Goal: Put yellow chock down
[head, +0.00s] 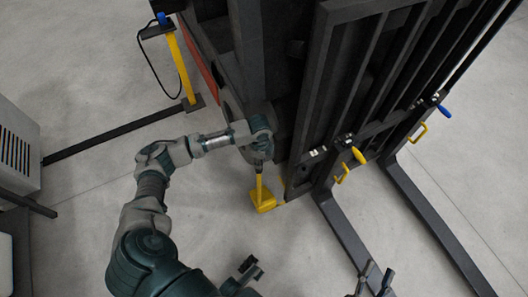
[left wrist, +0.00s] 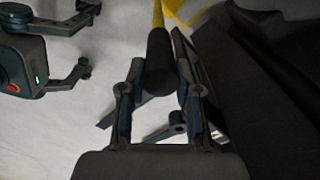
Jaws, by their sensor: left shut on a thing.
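The yellow chock (head: 264,203) is a small wedge at the lower end of a yellow rod, beside the dark forklift in the head view. My left gripper (head: 262,158) is above it, shut on the black grip (left wrist: 160,60) at the rod's upper end. In the left wrist view the grip lies between the two fingers, and a yellow part (left wrist: 182,11) shows beyond it. I cannot tell whether the chock touches the floor. My right gripper (left wrist: 90,38) is open and empty, its fingers wide apart; in the head view only its fingertips show at the bottom edge.
The forklift's mast (head: 345,85) stands close to the right of the chock, with fork arms (head: 350,235) reaching along the floor. A yellow post (head: 180,65) with a cable stands at the upper left. A grey cabinet (head: 22,155) is at the left. Floor left of the chock is clear.

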